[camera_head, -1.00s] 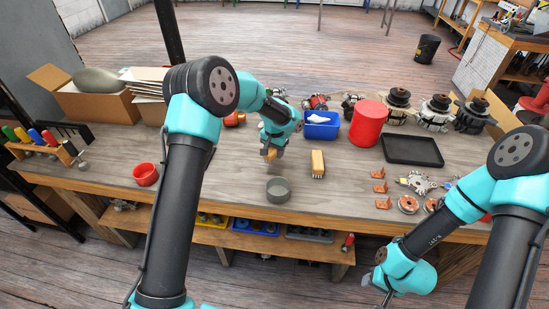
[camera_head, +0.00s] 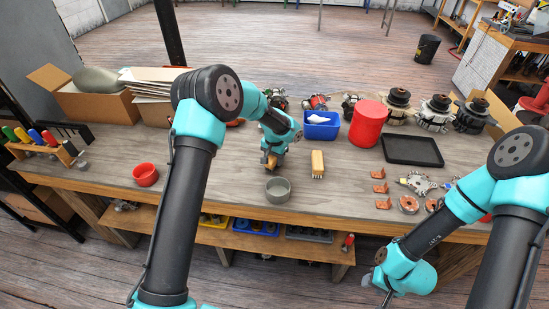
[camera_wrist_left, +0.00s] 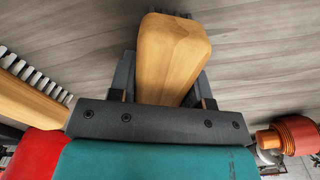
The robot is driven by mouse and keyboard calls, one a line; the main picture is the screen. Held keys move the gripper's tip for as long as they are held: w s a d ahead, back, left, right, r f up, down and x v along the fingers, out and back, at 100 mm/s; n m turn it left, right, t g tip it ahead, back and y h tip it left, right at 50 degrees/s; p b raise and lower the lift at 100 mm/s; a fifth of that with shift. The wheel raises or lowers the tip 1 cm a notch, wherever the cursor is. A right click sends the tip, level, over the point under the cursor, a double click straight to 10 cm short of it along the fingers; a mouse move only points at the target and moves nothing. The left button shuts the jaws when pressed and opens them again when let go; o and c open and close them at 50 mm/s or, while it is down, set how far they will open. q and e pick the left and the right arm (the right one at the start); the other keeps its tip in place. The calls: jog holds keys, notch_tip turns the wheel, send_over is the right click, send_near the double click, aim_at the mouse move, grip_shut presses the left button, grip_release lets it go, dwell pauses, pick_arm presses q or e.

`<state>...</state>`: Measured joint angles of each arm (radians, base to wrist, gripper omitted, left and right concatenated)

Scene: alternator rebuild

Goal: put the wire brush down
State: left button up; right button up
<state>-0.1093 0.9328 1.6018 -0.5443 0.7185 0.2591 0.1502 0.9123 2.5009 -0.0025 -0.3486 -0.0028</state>
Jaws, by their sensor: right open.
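My left gripper (camera_head: 270,166) is low over the middle of the workbench, behind the grey cup. In the left wrist view its fingers (camera_wrist_left: 164,85) stand on both sides of a wooden block with dark bristles at its far end, the wire brush (camera_wrist_left: 172,50). The brush also shows small below the gripper in the head view (camera_head: 271,159). I cannot tell whether it touches the bench top. My right gripper (camera_head: 384,284) is open and empty, low in front of the bench's front edge.
A second wooden brush (camera_head: 317,164) lies just right of my left gripper. The grey cup (camera_head: 278,190) stands in front, a red bowl (camera_head: 146,175) to the left. A blue bin (camera_head: 321,131) and red canister (camera_head: 368,123) stand behind. Bare bench lies left of the cup.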

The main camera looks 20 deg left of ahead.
pick_arm(q)
jog(key=o, duration=0.5)
jog(key=shift+r, duration=0.15)
notch_tip(320, 180, up, 12)
dwell(0.5)
dwell(0.5)
